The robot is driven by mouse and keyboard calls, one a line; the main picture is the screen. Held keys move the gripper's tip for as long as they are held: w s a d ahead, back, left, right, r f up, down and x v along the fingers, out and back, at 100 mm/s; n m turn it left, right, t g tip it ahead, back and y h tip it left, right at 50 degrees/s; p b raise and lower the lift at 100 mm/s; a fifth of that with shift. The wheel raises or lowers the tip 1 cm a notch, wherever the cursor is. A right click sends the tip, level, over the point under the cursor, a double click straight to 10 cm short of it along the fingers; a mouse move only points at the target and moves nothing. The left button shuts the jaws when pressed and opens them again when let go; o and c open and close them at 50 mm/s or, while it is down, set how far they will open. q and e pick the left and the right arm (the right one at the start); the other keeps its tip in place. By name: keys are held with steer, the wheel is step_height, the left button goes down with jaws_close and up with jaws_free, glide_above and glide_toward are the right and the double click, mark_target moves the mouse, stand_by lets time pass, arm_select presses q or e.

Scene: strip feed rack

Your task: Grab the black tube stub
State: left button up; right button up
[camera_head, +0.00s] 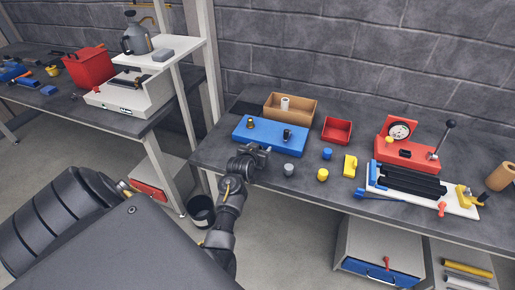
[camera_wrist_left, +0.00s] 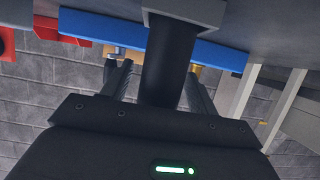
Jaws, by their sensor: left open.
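In the left wrist view, which looks upside down, the black tube stub (camera_wrist_left: 168,65) stands between the two fingers of my left gripper (camera_wrist_left: 158,80). A gap shows between the stub and each finger. Its far end meets a light grey block (camera_wrist_left: 185,12) at the top of the picture. In the head view my left gripper (camera_head: 260,151) is open at the front edge of the blue board (camera_head: 270,131). I cannot make out the stub apart from the gripper there. My right gripper is not in view.
A dark fitting (camera_head: 287,134) stands on the board. A cardboard box (camera_head: 303,107) and red bin (camera_head: 337,130) are behind it. A grey cylinder (camera_head: 288,169) and yellow cylinder (camera_head: 322,174) stand right of my gripper. A white rack base (camera_head: 425,203) holds black strips further right.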

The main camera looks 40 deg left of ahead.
arm_select(q)
jaws_close()
stand_by(0.4)
steer(key=shift+r, duration=0.15)
